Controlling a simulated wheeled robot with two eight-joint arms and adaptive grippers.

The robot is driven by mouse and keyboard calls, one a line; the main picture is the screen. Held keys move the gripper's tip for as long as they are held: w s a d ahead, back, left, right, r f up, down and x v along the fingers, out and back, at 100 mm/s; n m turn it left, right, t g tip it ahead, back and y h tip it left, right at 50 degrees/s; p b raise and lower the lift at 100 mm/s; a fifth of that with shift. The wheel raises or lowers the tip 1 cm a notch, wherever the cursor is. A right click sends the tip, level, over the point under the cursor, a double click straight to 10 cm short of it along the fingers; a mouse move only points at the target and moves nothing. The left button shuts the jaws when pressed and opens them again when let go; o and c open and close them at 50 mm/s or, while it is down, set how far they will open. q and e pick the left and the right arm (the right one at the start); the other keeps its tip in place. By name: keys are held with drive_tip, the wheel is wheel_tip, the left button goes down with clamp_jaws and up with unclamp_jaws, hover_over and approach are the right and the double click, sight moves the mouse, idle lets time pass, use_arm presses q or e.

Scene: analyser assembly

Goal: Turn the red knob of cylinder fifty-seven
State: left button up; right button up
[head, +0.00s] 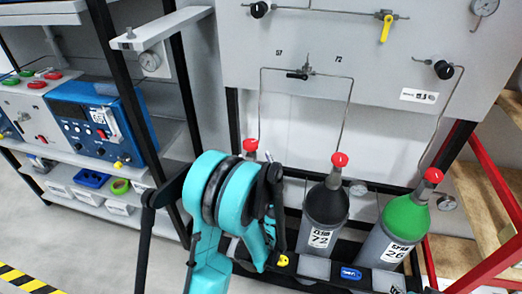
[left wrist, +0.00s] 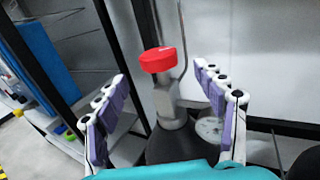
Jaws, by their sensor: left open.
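The red knob (head: 250,145) sits on the leftmost cylinder, below the panel label "57". My teal left arm hides most of that cylinder. In the left wrist view the red knob (left wrist: 158,60) sits on a grey metal valve above a dark cylinder shoulder (left wrist: 175,145). My left gripper (head: 268,185) is beside and below the knob in the head view, its fingers partly hidden. In the left wrist view the left gripper (left wrist: 165,85) is open and empty, with the knob ahead between its fingers, apart from both. My right gripper is not in view.
A dark cylinder labelled 72 (head: 325,210) and a green-topped one labelled 26 (head: 402,225) stand to the right, both with red knobs. A black frame post (head: 130,75) and shelves with blue equipment (head: 100,120) are at left. Thin pipes rise to the panel.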

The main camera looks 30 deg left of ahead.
sight(252, 150)
use_arm(q)
drive_tip(key=x, duration=0.8)
drive_tip(key=shift+s+f+b, duration=0.1)
drive_tip(key=shift+f+b, duration=0.05)
drive_tip(key=shift+b, duration=0.2)
drive_tip(key=c, duration=1.2)
